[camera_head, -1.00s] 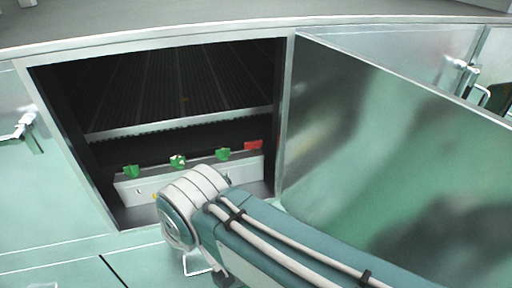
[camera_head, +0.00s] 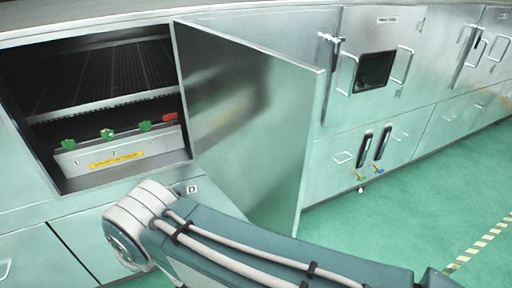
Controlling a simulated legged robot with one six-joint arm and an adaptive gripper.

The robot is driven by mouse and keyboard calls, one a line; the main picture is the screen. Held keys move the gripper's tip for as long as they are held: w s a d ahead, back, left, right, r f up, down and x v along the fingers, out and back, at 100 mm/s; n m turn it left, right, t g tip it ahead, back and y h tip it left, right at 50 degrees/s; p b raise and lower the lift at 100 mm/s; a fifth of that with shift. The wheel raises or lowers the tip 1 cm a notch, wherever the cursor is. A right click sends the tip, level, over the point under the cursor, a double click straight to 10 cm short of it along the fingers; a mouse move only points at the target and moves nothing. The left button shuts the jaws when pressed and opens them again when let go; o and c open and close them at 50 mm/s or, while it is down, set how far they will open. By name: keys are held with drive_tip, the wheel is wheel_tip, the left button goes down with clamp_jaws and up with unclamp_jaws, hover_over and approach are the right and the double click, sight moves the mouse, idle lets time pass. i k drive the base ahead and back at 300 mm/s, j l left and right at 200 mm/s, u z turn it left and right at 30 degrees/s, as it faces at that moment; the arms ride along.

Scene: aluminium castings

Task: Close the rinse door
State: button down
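The rinse door, taken to be the open metal door (camera_head: 255,110), is hinged at the right edge of a dark compartment (camera_head: 100,75) and swung well out to the right. Inside the compartment is a ribbed rack above a pale box (camera_head: 118,148) with green knobs, a red piece and a yellow label. My arm crosses the lower part of the view, in front of the door's bottom. My gripper is not visible, so its state and any contact with the door cannot be seen.
To the right stands a row of metal cabinets with handles and a dark window (camera_head: 374,70). Two dark upright handles (camera_head: 374,143) sit below it. The green floor (camera_head: 440,190) is clear at the right, with a striped line (camera_head: 480,243).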

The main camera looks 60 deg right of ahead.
sight(253, 109)
drive_tip(key=k+l+u, duration=0.1)
drive_tip(key=k+l, duration=0.4)
drive_tip(key=k, duration=0.3)
drive_tip(key=l+u, duration=0.2)
drive_tip(key=l, duration=1.25)
drive_tip(key=k+l, duration=0.2)
drive_tip(key=k+z, duration=0.2)
drive_tip(key=k, duration=0.2)
